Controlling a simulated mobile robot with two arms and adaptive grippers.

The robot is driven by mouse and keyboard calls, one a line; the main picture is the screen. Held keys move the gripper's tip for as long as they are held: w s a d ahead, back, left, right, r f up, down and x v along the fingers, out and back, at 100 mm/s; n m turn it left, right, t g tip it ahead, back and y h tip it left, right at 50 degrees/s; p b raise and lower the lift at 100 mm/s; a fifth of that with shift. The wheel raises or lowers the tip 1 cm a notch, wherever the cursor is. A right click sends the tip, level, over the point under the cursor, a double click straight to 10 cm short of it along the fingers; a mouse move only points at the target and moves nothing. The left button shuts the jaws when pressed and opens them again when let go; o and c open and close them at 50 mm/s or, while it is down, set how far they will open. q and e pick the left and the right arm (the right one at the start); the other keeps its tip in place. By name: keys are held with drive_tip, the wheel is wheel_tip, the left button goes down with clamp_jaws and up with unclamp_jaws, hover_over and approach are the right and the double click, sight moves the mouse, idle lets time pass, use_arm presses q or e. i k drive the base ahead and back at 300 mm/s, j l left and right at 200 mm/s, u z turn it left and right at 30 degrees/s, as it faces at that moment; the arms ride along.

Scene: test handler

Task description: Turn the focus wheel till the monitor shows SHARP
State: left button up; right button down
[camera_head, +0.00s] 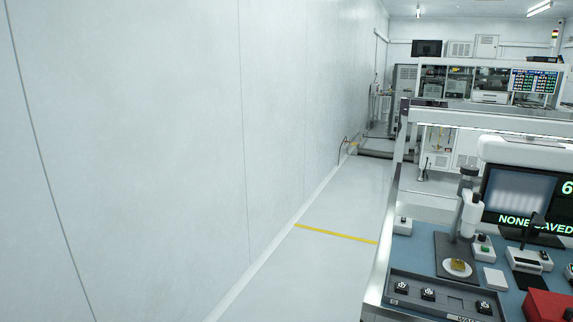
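The monitor (510,190) stands at the right edge of the view, partly cut off. Its dark screen shows a blurred pale grid, the green text "NONE SAVED" and part of a large green figure. A microscope (469,205) stands left of it on a dark base plate (443,249). A small yellowish part (458,264) lies on a white round stage under the microscope. I cannot make out the focus wheel for certain. The word SHARP does not show on the visible part of the screen. Neither of my grippers is in view.
The blue bench top (410,258) carries a dark slotted tray (455,300) with several small black-and-white parts. A small box with a green button (484,248) and a red box (546,306) are nearby. The floor (325,260) between bench and left wall is clear.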

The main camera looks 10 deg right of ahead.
sight(470, 171)
drive_tip(key=z, duration=1.7)
drive_tip(key=i+j+z, duration=0.15)
drive_tip(key=j+z, duration=0.65)
drive_tip(key=i+j+z, duration=0.1)
drive_tip(key=j+z, duration=0.7)
drive_tip(key=l, duration=0.1)
